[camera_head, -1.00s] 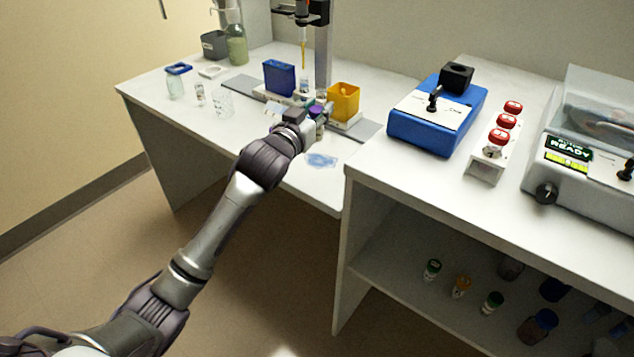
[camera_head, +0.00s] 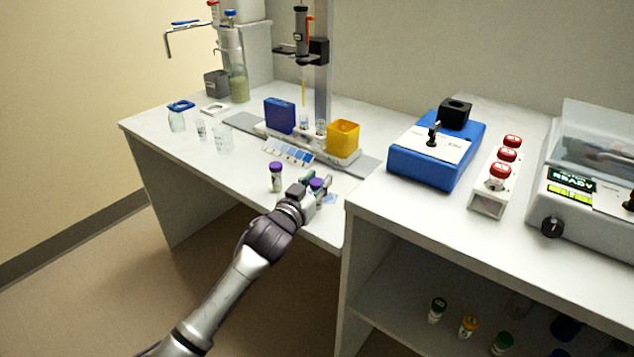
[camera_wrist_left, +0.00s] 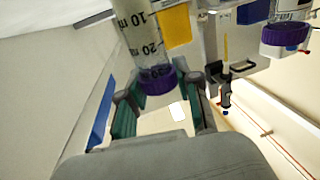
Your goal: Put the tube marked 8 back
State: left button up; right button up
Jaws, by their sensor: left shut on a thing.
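My left gripper (camera_head: 314,190) is shut on a purple-capped tube (camera_head: 317,184) above the front part of the white bench. In the left wrist view the left gripper (camera_wrist_left: 158,85) has its fingers on either side of this clear graduated tube (camera_wrist_left: 135,35), near its purple cap (camera_wrist_left: 157,80). Marks 10 and 20 show, but I cannot read an 8. A second purple-capped tube (camera_head: 276,178) stands upright on the bench just left of my gripper. A purple-capped vessel also shows at the right of the left wrist view (camera_wrist_left: 286,36). My right gripper is not in view.
Behind are a blue-and-white card (camera_head: 288,151), a blue box (camera_head: 280,115), a yellow bin (camera_head: 343,137) and a pipette stand (camera_head: 323,60). A blue device (camera_head: 437,150) and red-capped block (camera_head: 490,190) occupy the right bench. A blue patch (camera_head: 329,198) lies beside my gripper.

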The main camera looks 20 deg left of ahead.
pick_arm(q)
jog(key=shift+f, duration=0.2)
jog(key=o, duration=1.1)
jog(key=shift+r, duration=0.1)
